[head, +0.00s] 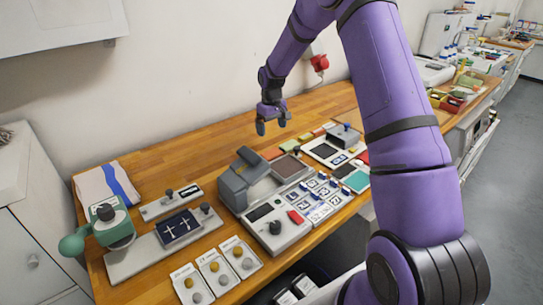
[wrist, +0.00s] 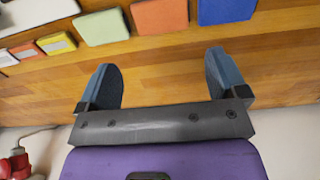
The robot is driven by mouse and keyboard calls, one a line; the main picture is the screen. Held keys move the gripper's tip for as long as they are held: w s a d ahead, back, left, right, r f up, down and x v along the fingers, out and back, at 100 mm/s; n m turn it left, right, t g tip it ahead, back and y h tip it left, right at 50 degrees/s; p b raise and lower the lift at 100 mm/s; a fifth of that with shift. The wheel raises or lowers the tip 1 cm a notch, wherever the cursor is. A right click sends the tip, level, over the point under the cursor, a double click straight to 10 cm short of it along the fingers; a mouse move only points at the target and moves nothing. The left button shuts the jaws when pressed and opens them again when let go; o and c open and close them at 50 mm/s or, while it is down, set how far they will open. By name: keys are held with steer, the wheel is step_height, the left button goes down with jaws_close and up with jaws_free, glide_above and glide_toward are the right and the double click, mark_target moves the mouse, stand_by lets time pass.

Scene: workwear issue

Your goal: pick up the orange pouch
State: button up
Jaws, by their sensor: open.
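The orange pouch (wrist: 160,15) lies flat on the wooden worktop at the top edge of the wrist view, partly cut off by the frame. It sits between a pale green pouch (wrist: 102,27) and a blue one (wrist: 226,10). In the head view the orange pouch (head: 305,137) is a small patch in a row behind the grey device. My gripper (wrist: 165,85) is open and empty, its two blue-grey fingers spread wide over bare wood. In the head view my gripper (head: 272,124) hangs above the worktop near the wall, pointing down, apart from the pouch.
Smaller yellow (wrist: 56,43) and red (wrist: 24,50) pieces lie left of the green pouch. A grey device (head: 240,180) stands in front of the row, with trays and cards beside it. A red wall plug (head: 320,63) is behind.

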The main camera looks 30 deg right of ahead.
mark_target(272, 153)
step_height(272, 153, down, 11)
steer(key=shift+s+r, duration=0.1)
steer(key=c, duration=0.6)
stand_by(0.3)
